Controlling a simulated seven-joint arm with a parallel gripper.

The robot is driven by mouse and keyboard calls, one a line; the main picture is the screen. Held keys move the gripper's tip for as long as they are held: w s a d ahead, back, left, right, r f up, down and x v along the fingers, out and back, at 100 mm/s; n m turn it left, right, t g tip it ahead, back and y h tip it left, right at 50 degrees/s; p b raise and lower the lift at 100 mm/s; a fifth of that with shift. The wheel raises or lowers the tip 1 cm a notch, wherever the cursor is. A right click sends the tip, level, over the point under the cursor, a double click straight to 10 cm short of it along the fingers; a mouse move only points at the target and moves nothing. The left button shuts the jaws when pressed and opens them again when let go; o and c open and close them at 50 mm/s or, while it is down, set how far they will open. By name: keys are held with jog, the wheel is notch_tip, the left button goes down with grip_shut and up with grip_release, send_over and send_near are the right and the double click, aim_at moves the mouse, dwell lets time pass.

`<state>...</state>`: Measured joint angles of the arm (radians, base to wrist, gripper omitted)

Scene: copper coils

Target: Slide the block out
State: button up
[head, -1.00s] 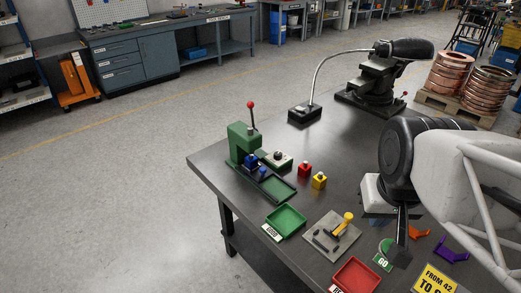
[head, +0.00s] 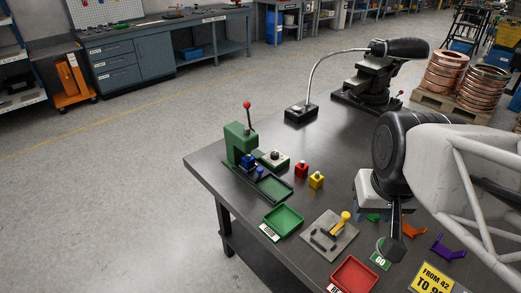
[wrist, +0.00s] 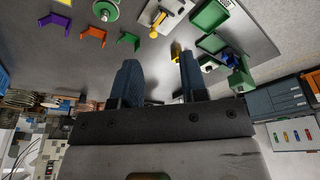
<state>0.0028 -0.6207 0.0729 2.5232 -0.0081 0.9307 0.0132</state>
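A green press (head: 236,140) with a red-knobbed lever stands at the table's left edge. A blue block (head: 248,160) sits in it, under its head, at the upper end of a dark green channel (head: 275,188). In the wrist view the press (wrist: 241,80) and a blue part (wrist: 228,60) show at upper right. A red block (head: 302,170) and a yellow block (head: 317,180) stand right of the press. My gripper (wrist: 159,75) is open and empty, its two dark fingers well apart above the table.
A green tray (head: 283,221), a grey plate with a yellow handle (head: 329,236) and a red tray (head: 354,276) line the front edge. A green GO disc (head: 381,255) and orange and purple brackets (head: 448,248) lie near my arm. A vise (head: 367,90) and lamp stand at the back.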

jog(key=shift+o, duration=1.1)
jog(key=w+a+f+n, duration=0.1)
jog(key=w+a, duration=0.3)
jog(key=w, duration=0.8)
jog(key=shift+f+n+t+y, duration=0.3)
jog(key=shift+f, duration=0.1)
jog(key=n+t+y, duration=0.1)
jog(key=n, duration=0.2)
send_near(260, 169)
jog(key=f, duration=0.1)
jog(key=shift+w+f, duration=0.1)
jog(key=shift+w, duration=0.15)
jog(key=shift+f, duration=0.15)
jog(key=shift+x, duration=3.75)
grip_shut()
